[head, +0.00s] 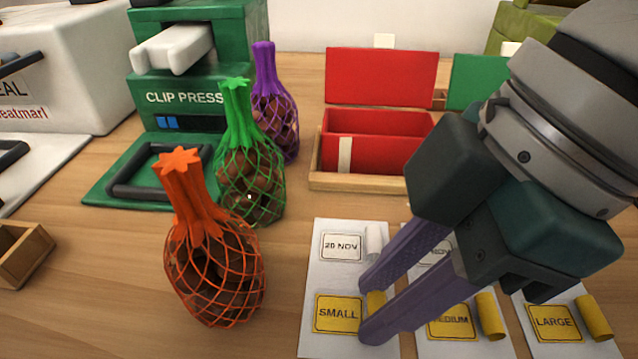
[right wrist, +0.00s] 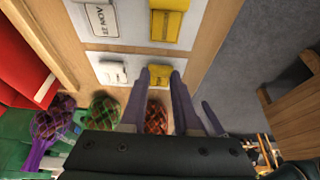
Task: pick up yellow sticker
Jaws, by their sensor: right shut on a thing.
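A card labelled SMALL (head: 322,260) lies on the table with a white roll (head: 374,239) and a yellow sticker roll (head: 376,301). My right gripper (head: 367,308) comes in from the right with its purple fingers shut on the yellow sticker at the SMALL card. In the right wrist view, the yellow sticker (right wrist: 160,72) shows between the two fingertips. More yellow stickers sit by the MEDIUM label (head: 490,316) and the LARGE label (head: 595,317). My left gripper is not in view.
Orange (head: 213,270), green (head: 250,180) and purple (head: 274,120) net bags of chestnuts stand at centre left. A green clip press (head: 190,70) is behind them. An open red box (head: 375,130) stands behind the cards. A wooden tray (head: 22,255) is at far left.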

